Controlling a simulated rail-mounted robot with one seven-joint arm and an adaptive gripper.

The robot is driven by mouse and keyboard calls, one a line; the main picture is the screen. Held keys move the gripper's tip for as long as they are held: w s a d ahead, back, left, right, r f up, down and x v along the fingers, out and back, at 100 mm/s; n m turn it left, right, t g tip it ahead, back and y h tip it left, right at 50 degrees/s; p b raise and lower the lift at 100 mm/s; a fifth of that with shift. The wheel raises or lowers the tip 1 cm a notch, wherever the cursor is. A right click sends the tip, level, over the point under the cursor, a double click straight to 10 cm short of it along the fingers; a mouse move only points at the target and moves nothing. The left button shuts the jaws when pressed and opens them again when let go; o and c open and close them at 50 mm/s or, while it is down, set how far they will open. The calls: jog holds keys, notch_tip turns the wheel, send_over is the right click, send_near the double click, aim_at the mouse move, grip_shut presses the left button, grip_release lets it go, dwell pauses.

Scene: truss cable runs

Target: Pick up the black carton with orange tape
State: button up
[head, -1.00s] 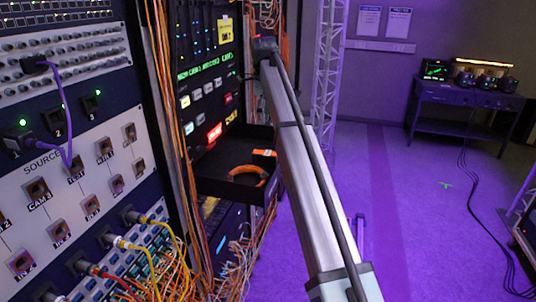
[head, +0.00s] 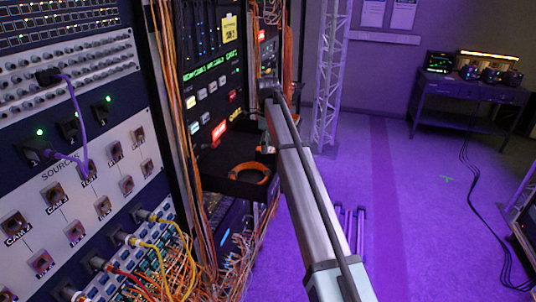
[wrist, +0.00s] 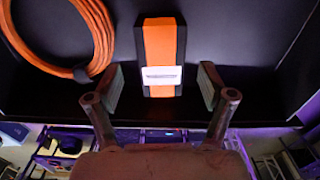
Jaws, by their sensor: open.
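The black carton with orange tape (wrist: 160,42) lies in a black tray (wrist: 45,108), seen in the wrist view. A broad orange band runs along its middle, with a white label across it. My gripper (wrist: 161,86) is open, one finger on each side of the carton's near end. Gaps show between both fingers and the carton; I cannot tell the height of the fingertips above the tray floor.
A coiled orange cable (wrist: 75,40) lies in the tray, left of the carton. Orange cables (head: 172,110) hang along the rack left of the tray. A truss post (head: 328,80) stands behind my arm.

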aim_at(268, 155)
notch_tip(268, 155, down, 4)
jog(key=shift+d+f+p, duration=0.1)
jog(key=shift+p, duration=0.7)
jog(key=c, duration=1.3)
jog(key=shift+c, duration=0.2)
jog(key=shift+r, duration=0.2)
